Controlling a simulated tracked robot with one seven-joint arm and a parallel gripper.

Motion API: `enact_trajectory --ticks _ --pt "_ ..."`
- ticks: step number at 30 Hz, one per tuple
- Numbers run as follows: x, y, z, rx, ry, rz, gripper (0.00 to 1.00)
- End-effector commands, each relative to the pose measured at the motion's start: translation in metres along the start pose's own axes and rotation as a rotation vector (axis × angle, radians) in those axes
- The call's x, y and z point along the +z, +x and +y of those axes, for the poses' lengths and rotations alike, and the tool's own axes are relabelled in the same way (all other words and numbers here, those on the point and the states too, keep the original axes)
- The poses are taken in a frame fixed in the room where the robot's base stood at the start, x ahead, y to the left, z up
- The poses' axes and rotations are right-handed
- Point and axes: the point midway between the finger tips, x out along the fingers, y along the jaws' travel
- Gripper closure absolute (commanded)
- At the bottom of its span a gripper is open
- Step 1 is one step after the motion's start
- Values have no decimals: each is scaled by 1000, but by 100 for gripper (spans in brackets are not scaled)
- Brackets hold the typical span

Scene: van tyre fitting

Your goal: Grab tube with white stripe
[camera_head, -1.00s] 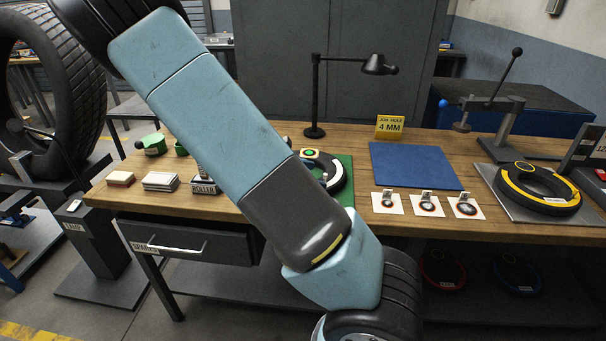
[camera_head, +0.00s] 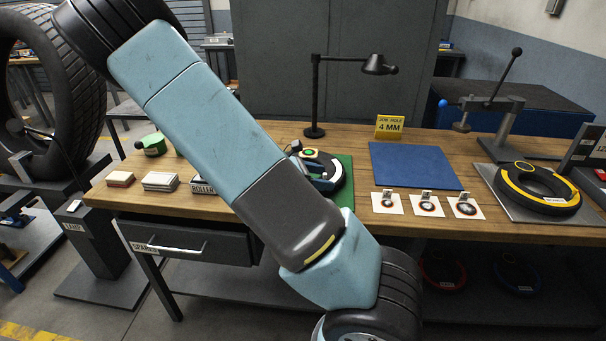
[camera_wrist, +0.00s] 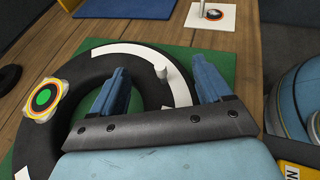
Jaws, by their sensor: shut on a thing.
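The black tube with a white stripe (camera_wrist: 130,50) lies flat on a green mat (camera_wrist: 215,68) in the wrist view. A short pale valve stem stands up from it between my fingers. A round patch with a green centre and orange ring (camera_wrist: 44,98) sits on its left side. My gripper (camera_wrist: 161,68) has its blue fingers on either side of the tube's band and is shut on it. In the head view the tube (camera_head: 338,170) shows behind my arm, which hides part of it and most of my gripper.
A blue mat (camera_head: 412,166) and several white cards with small rings lie to the right. A yellow-striped tube (camera_head: 535,187) lies on a plate further right. Boxes lie at the left.

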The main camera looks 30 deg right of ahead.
Motion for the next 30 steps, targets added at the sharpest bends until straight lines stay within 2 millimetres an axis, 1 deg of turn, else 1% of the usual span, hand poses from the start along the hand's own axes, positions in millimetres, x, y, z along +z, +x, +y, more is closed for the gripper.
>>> enact_trajectory --ticks 1,6,7,17,23,25,30 --pt "0 0 0 1 -1 1 49" --pt "0 0 0 2 -1 1 65" --pt "0 0 1 2 0 0 66" --pt "3 -2 1 2 0 1 66" --pt "21 -9 1 2 3 3 66" --pt "30 -13 0 2 3 4 66" --pt "46 -48 0 6 3 6 66"
